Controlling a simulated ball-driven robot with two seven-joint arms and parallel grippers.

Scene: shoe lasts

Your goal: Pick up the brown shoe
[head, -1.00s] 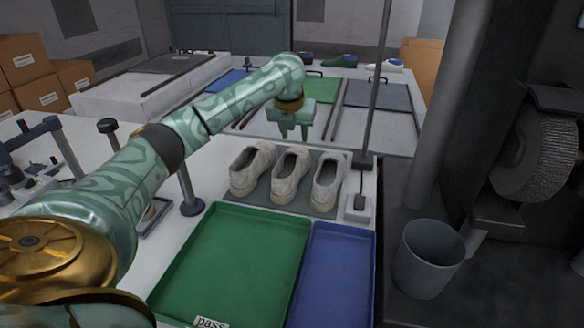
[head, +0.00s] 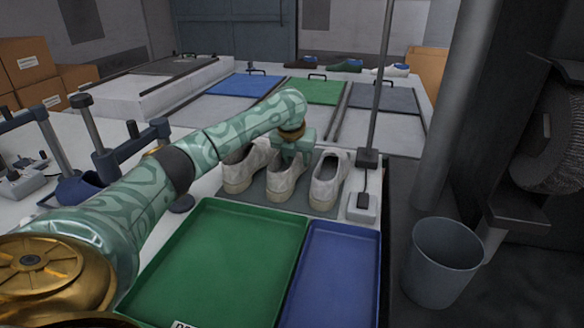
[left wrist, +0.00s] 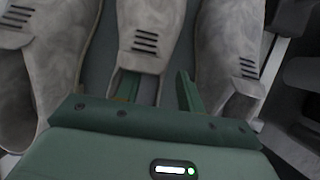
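Three pale grey shoes stand side by side on a dark mat: the left shoe (head: 240,172), the middle shoe (head: 285,180) and the right shoe (head: 328,182). My left gripper (head: 293,155) is down at the middle shoe. In the left wrist view its fingers (left wrist: 157,88) are apart, one at the opening of the middle shoe (left wrist: 143,40), the other in the gap towards the right shoe (left wrist: 230,50). Whether they touch it I cannot tell. A small dark brown shoe (head: 301,62) lies far back, beside a green one. My right gripper is not in view.
A green tray (head: 215,265) and a blue tray (head: 335,275) lie in front of the shoes. A thin post stands just right of them. A grey bin (head: 440,262) is at the right. Clamp stands (head: 90,130) are at the left.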

